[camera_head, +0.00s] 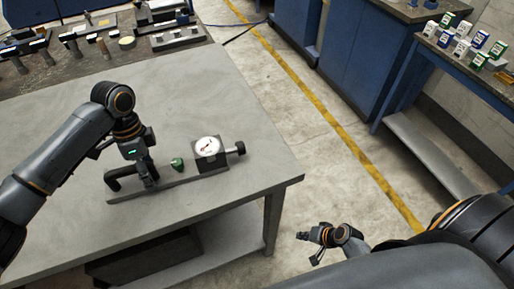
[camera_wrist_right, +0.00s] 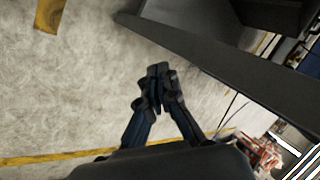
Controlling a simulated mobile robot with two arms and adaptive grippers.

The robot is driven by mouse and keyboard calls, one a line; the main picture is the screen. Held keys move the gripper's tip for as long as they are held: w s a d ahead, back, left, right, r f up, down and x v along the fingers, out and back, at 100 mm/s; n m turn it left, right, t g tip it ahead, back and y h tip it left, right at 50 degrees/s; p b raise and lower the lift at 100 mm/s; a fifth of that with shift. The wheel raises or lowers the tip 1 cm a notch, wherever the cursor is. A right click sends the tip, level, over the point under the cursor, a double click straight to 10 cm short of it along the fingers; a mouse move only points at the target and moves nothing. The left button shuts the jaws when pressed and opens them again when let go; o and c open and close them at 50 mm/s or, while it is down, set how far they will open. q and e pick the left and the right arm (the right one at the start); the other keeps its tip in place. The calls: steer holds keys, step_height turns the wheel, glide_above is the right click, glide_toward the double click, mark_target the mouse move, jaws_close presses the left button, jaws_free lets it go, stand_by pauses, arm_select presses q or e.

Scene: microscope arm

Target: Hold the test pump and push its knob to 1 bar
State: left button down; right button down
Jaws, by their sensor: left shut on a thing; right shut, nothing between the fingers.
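The test pump (camera_head: 190,176) lies on the grey table near its right edge. It has a flat base, a black handle at the left, a green part (camera_head: 177,164), a round white gauge (camera_head: 207,147) with a red mark, and a black knob (camera_head: 240,148) at the right end. The gauge reading is too small to tell. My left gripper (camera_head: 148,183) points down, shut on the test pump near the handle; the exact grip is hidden. My right gripper (camera_head: 304,237) is off the table's right side, away from the knob. In the right wrist view its fingertips (camera_wrist_right: 158,76) meet, empty.
The grey table (camera_head: 245,120) is clear around the pump. Tools lie on a dark bench (camera_head: 90,60) at the back left. Blue cabinets (camera_head: 360,60) and a workbench with small boxes (camera_head: 465,45) stand at the right. Open floor (camera_head: 320,150) with a yellow line lies between.

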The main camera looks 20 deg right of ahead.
mark_target(234, 150)
steer(key=w+d+r+m+t+y, duration=0.1)
steer(key=w+r+t, duration=0.1)
steer(key=w+r, duration=0.3)
steer(key=w+d+r+t+y, duration=0.1)
steer(key=w+r, duration=0.2)
steer(key=r, duration=0.5)
step_height(234, 150, up, 24)
steer(key=a+t+y, duration=0.1)
steer(key=t+y, duration=0.3)
steer(key=y, duration=0.2)
steer(key=shift+w+a+f+m+t+y, duration=0.25)
steer(key=shift+w+a+m+t+y, duration=0.05)
steer(key=shift+w+a+m+t, duration=0.1)
steer(key=x, duration=1)
steer(key=shift+w, duration=0.1)
steer(key=a, duration=0.2)
steer(key=shift+w+a, duration=0.1)
steer(key=shift+a, duration=0.9)
